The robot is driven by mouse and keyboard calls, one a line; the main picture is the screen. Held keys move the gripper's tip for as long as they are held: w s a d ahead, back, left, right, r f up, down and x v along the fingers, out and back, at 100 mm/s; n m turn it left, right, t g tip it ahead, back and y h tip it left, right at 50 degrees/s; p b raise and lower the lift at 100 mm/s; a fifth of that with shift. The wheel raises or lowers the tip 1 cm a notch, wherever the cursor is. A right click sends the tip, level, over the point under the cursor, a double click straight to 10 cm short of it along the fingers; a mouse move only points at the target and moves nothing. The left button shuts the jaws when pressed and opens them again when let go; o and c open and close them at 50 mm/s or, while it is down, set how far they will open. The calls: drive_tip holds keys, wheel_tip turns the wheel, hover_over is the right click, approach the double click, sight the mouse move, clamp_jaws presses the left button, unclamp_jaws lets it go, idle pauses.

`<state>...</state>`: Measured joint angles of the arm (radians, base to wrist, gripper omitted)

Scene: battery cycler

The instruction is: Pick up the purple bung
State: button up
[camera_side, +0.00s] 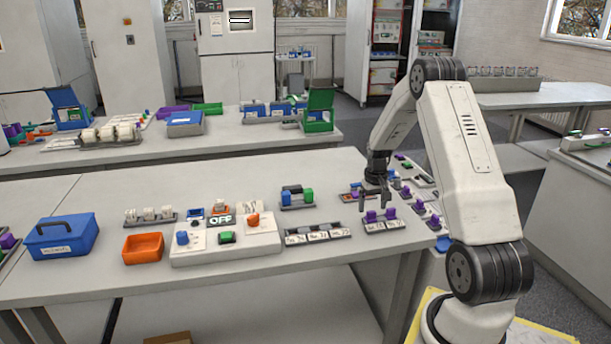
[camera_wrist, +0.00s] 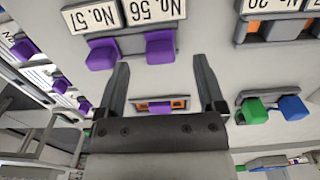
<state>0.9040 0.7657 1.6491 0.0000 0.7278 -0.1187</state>
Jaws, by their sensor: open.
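Several purple bungs are in view, and I cannot tell which one the task means. In the wrist view, one purple bung (camera_wrist: 160,47) stands on a grey holder labelled No. 56, near the gap between my fingertips. Another purple bung (camera_wrist: 101,55) stands on the same holder, left of the left finger. A purple piece (camera_wrist: 160,107) with orange at both sides shows between the fingers, nearer their bases. My gripper (camera_wrist: 161,62) is open, with nothing between its tips. In the side view my gripper (camera_side: 375,206) points down above the right end of the table, close to purple bungs (camera_side: 391,213).
More purple bungs (camera_side: 436,221) stand on small labelled holders to the right. A rack with green and blue blocks (camera_side: 297,199) lies left of my gripper. A white unit with an OFF sign (camera_side: 222,221), an orange tray (camera_side: 143,248) and a blue box (camera_side: 63,237) stand further left.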

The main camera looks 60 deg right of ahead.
sight(371, 211)
drive_tip(key=shift+f, duration=1.7)
clamp_jaws()
